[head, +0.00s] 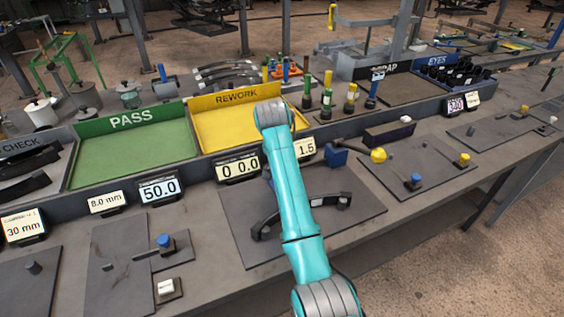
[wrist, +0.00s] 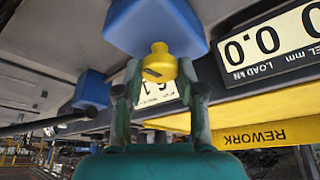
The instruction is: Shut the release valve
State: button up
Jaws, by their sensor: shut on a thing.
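In the wrist view, a small yellow knob (wrist: 158,63) stands out from the face of a large blue block (wrist: 155,22); I take it to be the release valve. My gripper (wrist: 160,76) has its two dark fingers on either side of the knob, shut on it. The knob's front shows a dark mark, but I cannot tell from it how far the valve is turned. In the head view my teal arm reaches over the bench and hides the gripper and the yellow knob.
A second blue block (head: 335,155) has a dark lever ending in a yellow ball (head: 378,155). A load display (head: 238,167) reads 0.0. A curved dark part (head: 268,218) lies on a grey plate under my arm. The yellow REWORK tray (head: 215,130) is behind.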

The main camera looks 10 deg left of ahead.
jog(key=shift+m, duration=0.6)
jog(key=shift+h, duration=0.3)
jog(key=o, duration=1.1)
jog(key=v, duration=1.2)
jog(key=shift+w, duration=0.1)
